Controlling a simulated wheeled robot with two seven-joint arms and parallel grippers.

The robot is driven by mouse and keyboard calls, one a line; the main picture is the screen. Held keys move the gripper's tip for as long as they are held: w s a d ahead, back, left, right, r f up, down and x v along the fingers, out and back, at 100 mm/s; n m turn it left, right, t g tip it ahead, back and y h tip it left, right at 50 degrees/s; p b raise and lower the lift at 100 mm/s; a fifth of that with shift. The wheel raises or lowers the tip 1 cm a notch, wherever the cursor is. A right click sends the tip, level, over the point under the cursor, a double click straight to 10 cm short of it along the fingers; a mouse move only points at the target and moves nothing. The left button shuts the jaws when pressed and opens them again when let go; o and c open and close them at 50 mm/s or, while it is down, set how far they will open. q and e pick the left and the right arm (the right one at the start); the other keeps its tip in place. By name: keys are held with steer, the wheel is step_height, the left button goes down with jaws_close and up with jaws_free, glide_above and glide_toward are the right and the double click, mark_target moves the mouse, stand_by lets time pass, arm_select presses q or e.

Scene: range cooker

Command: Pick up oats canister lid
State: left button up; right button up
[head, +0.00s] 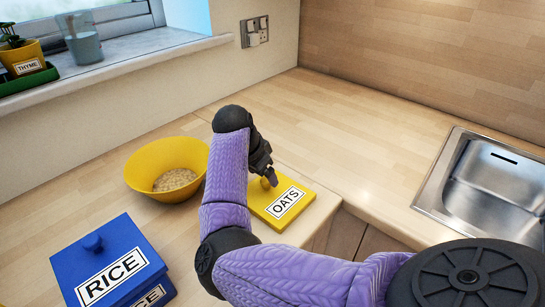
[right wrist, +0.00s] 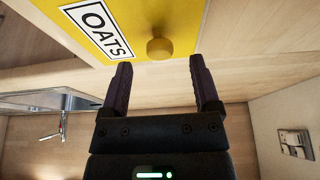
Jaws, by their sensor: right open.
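The oats canister lid (head: 274,208) is a flat yellow square with a white OATS label and a round yellow knob. It lies on the wooden counter near the corner edge. In the right wrist view the lid (right wrist: 190,25) fills the top, with its knob (right wrist: 159,48) just beyond and between the fingertips. My right gripper (head: 268,180) is over the lid beside the knob; in the right wrist view its fingers (right wrist: 159,65) are apart, with nothing between them. The knob is partly hidden by the gripper in the head view. My left gripper is not in view.
A yellow bowl (head: 140,175) of oats stands left of my right arm. A blue RICE canister (head: 120,262) with its lid on is at the front left. A steel sink (head: 490,190) is at the right. The counter behind the lid is clear.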

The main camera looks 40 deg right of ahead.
steer(key=shift+x, duration=1.05)
steer(key=shift+r, duration=0.1)
jaws_close()
